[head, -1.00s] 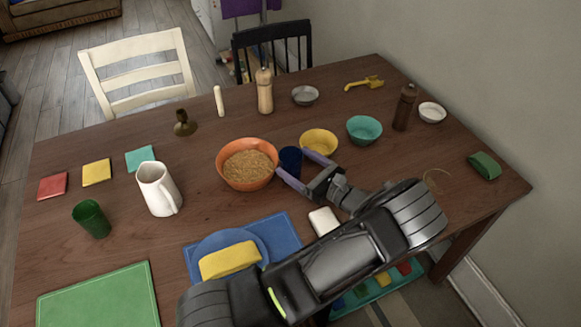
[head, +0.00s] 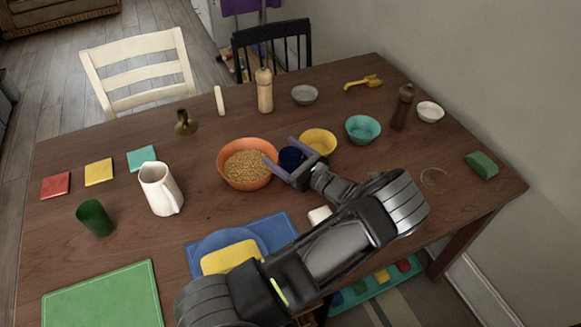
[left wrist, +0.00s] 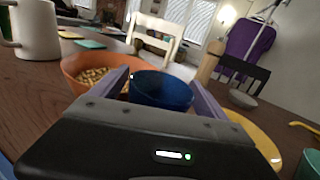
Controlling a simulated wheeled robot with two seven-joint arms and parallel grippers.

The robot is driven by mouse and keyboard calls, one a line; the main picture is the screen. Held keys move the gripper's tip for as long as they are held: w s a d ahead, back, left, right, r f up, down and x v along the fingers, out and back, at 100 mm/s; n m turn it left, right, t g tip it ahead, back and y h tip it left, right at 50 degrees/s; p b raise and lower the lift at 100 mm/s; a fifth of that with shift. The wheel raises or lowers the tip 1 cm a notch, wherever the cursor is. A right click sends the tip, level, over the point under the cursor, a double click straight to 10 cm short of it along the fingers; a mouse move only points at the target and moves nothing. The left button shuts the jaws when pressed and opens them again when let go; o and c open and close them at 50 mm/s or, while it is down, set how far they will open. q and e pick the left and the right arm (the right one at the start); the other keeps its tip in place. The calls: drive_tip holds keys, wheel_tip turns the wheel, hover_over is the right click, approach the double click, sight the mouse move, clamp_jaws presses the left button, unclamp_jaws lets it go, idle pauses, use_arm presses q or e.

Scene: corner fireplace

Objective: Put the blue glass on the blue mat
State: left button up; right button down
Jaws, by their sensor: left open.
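The dark blue glass (head: 291,157) stands upright on the table beside the orange bowl. My left gripper (head: 286,153) is open, with its two purple fingers on either side of the glass. In the left wrist view the glass (left wrist: 161,89) shows between the fingers; I cannot tell whether they touch it. The blue mat (head: 281,231) lies at the front of the table. A blue plate (head: 207,241) with a yellow sponge-like block (head: 231,257) sits on the mat, and my left arm hides part of it. My right gripper is not in view.
A white pitcher (head: 158,190) and green glass (head: 95,218) stand left. A white block (head: 319,215) lies right of the mat.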

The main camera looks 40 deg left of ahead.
use_arm(q)
drive_tip(key=shift+c, duration=0.4)
drive_tip(key=c, duration=1.7)
drive_tip(key=shift+c, duration=0.2)
drive_tip(key=shift+r, duration=0.15)
wheel_tip(320, 180, up, 10)
drive_tip(key=shift+b, duration=0.45)
